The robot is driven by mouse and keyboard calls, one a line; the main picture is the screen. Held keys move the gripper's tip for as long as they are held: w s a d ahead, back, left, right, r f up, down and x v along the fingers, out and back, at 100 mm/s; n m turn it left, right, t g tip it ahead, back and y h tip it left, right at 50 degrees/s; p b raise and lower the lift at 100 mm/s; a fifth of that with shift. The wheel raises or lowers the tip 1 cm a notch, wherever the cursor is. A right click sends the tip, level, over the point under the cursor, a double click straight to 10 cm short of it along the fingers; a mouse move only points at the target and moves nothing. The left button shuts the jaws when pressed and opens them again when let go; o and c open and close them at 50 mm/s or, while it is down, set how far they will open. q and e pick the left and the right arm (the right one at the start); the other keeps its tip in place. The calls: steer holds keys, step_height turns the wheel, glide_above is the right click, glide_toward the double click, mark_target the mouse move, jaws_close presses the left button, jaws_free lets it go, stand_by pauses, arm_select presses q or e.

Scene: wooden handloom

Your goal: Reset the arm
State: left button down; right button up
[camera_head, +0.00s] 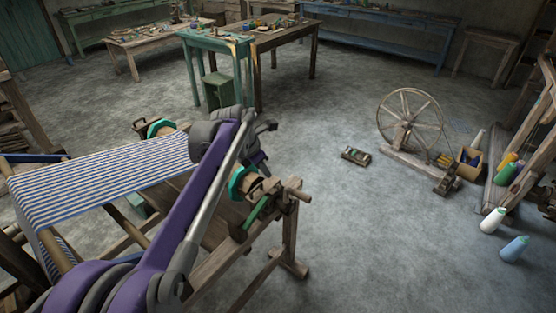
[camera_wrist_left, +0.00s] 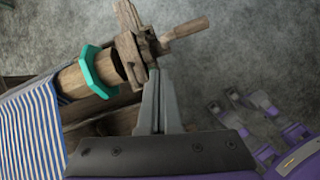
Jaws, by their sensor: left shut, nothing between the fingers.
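My left arm, purple and grey, reaches in from the bottom left of the head view, over the handloom. My left gripper (camera_wrist_left: 154,80) is shut and empty in the left wrist view. Its tips are close to the wooden crank fitting (camera_wrist_left: 135,50) at the end of the loom's roller; I cannot tell whether they touch. In the head view the fingers are mostly hidden by the wrist. The roller carries a green ring (camera_wrist_left: 98,70), also seen in the head view (camera_head: 237,184). Striped blue and white cloth (camera_head: 100,180) stretches across the loom.
A spinning wheel (camera_head: 411,120) stands on the right, near a small box (camera_head: 468,163) and several thread cones (camera_head: 493,220). A small wooden item (camera_head: 355,156) lies on the floor. Worktables (camera_head: 285,38) stand at the back. The middle floor is mostly clear.

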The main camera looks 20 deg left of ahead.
arm_select(q)
steer(key=s+d+f+m+p, duration=0.1)
steer(key=s+f+m, duration=0.2)
steer(key=s+m, duration=0.6)
steer(key=s+d+f+m+y+p, duration=0.1)
steer(key=s+f+m, duration=0.2)
steer(key=s+m, duration=0.7)
steer(key=s+d+f+m+t+y+p, duration=0.1)
steer(key=s+f+m, duration=0.1)
steer(key=s+m, duration=0.7)
steer(key=s, duration=0.3)
steer(key=shift+s+f+m, duration=0.4)
arm_select(e)
steer(key=r, duration=0.2)
steer(key=w+r, duration=0.1)
steer(key=shift+w+r, duration=0.1)
steer(key=shift+r, duration=0.25)
arm_select(q)
steer(key=shift+d, duration=0.1)
